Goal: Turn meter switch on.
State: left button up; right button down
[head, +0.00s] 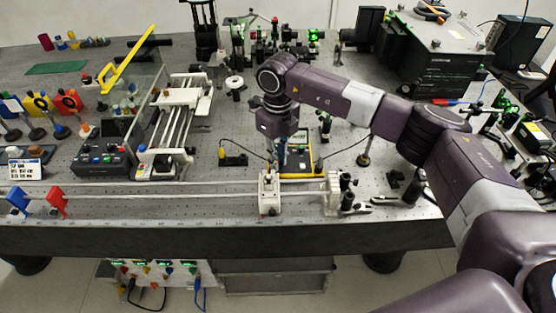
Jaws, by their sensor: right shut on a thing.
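A yellow-edged meter (301,176) lies on the bench near the middle, with dark leads running off to both sides. My right gripper (282,164) comes down over its left part from above. Its fingers are shut on what looks like the meter switch, which they largely hide. The switch's position cannot be read at this size. My left gripper is not in the head view.
A white block on a rail (268,195) stands just in front of my right gripper. A black box with coloured knobs (102,157) and a white rail stage (180,125) are to the left. Small optics mounts (347,190) stand to the right.

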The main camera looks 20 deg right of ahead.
dwell(0.5)
jog(key=c, duration=1.9)
grip_release()
jog(key=shift+r, duration=0.15)
notch_tip(320, 180, up, 12)
